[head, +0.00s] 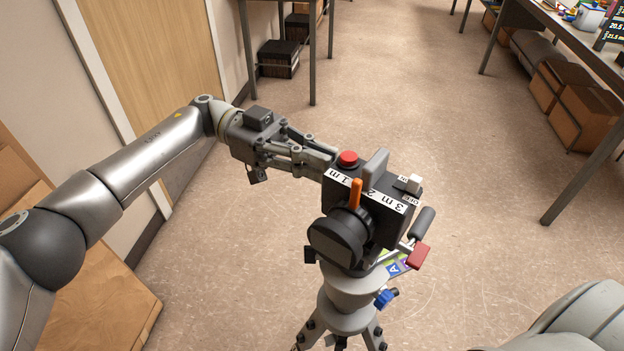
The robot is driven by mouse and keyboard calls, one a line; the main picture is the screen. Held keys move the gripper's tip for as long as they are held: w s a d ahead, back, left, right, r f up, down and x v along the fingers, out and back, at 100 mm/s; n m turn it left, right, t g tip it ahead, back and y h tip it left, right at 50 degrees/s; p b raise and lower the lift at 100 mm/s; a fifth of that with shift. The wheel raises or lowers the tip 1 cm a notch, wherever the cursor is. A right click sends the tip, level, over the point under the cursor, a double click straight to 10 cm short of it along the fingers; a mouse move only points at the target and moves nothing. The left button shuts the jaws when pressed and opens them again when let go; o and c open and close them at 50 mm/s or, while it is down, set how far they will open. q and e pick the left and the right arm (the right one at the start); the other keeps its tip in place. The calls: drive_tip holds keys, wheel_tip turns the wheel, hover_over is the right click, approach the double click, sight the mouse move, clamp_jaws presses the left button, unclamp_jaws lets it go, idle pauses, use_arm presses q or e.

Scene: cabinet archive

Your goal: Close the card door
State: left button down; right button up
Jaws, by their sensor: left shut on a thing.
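My right gripper is out of view.
The device carries an orange lever (355,193), a grey upright plate (376,161), a white switch (413,183) and a red-ended handle (418,256). A workbench (585,42) stands at the back right.

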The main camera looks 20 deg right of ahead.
use_arm(q)
drive_tip(key=shift+d+r+m+y+b, duration=0.1)
drive_tip(key=shift+d+m+y+b, duration=0.05)
drive_tip(key=shift+m+y+b, duration=0.2)
drive_tip(key=c, duration=1.9)
unclamp_jaws()
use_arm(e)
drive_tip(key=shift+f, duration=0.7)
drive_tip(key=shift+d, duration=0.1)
use_arm(q)
wheel_tip(320, 180, up, 10)
drive_tip(key=shift+f, duration=0.1)
drive_tip(key=shift+g, duration=0.3)
